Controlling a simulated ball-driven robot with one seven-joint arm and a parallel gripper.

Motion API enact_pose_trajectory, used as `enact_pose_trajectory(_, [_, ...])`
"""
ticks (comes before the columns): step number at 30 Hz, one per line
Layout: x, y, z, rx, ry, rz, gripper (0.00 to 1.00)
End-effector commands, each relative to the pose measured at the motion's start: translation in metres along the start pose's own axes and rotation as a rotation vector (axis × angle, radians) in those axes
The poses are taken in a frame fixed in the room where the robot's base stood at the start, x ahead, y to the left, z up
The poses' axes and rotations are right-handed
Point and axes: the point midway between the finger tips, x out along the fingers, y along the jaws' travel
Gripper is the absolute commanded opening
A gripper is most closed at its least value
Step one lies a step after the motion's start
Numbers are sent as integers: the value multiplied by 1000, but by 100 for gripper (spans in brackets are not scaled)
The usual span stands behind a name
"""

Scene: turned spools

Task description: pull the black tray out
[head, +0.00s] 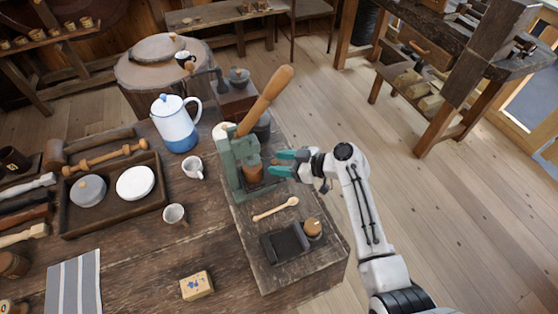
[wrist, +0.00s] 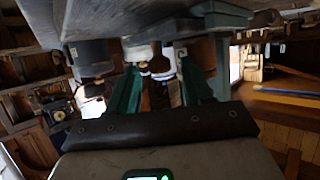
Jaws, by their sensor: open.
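A black rectangular tray (head: 286,243) lies on the wooden board near the table's right corner, in the head view. A dark flat piece (head: 262,186) also shows low in the green lever press (head: 232,165); I cannot tell whether it is a tray. My gripper (head: 282,163) is open and empty, just right of the press, its teal fingers pointing left at a brown cup-like piece (head: 253,173) there. In the wrist view, my open fingers (wrist: 158,72) stand apart, with dark and brown shapes between and beyond them. No black tray is clear there.
A wooden-knobbed piece (head: 313,229) stands at the black tray's right end. The press's long wooden handle (head: 265,100) slants up right. Cups (head: 193,167) and a blue-white pot (head: 175,124) stand left. Open floor lies right.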

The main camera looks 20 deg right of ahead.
Motion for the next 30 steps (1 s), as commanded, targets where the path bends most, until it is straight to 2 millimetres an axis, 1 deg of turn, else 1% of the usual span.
enact_pose_trajectory(4, [8,0,0,1,-1,-1,50])
enact_pose_trajectory(12, [9,0,0,1,-1,0,50])
enact_pose_trajectory(14, [9,0,0,1,-1,0,45])
enact_pose_trajectory(28, [9,0,1,1,-1,0,0])
enact_pose_trajectory(30, [9,0,1,1,-1,0,0])
